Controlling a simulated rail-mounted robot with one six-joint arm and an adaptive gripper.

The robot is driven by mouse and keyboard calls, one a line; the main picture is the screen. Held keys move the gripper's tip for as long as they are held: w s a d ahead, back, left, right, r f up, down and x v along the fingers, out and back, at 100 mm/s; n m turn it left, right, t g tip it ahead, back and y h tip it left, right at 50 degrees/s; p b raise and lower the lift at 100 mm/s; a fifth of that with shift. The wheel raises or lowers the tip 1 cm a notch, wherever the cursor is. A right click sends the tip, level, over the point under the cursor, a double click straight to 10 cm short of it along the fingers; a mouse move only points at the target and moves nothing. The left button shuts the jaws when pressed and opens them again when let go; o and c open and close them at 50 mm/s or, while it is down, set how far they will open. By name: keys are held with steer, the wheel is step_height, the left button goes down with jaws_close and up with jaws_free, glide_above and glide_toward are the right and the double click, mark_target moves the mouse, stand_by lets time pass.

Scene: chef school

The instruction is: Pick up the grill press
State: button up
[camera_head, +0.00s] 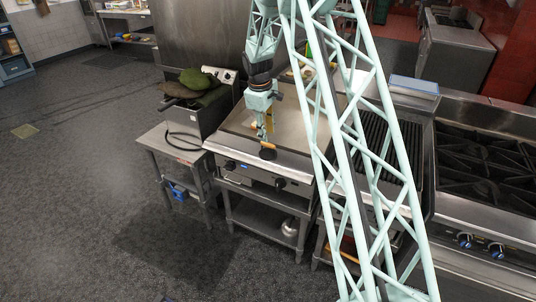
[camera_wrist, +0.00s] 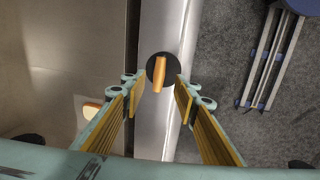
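The grill press (camera_wrist: 160,72) is a round black plate with a wooden handle. In the wrist view it sits on the steel front ledge of the griddle, just beyond my fingertips and between their lines. I cannot tell the exact height gap to the handle.
The flat griddle (camera_head: 233,120) lies behind the press. A small wooden-coloured item (camera_wrist: 91,110) lies near the left finger in the wrist view. A fryer with green-topped things (camera_head: 200,82) stands left, a grill grate (camera_head: 385,145) right. The floor in front is open.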

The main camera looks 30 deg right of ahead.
mark_target(268, 143)
steer(key=shift+w+d+f, duration=0.1)
steer(key=shift+d+f, duration=0.05)
steer(key=shift+f, duration=0.75)
steer(key=shift+w+d+f, duration=0.1)
steer(key=shift+d+f, duration=0.05)
steer(key=shift+f, duration=0.75)
steer(key=shift+w+d+f, duration=0.15)
steer(key=shift+f, duration=0.7)
steer(key=shift+w+d+f, duration=0.1)
steer(key=shift+w+f, duration=0.1)
steer(key=shift+f, duration=0.65)
steer(key=shift+w+d+f, duration=0.15)
steer(key=shift+f, duration=0.7)
steer(key=shift+c, duration=0.7)
jaws_close()
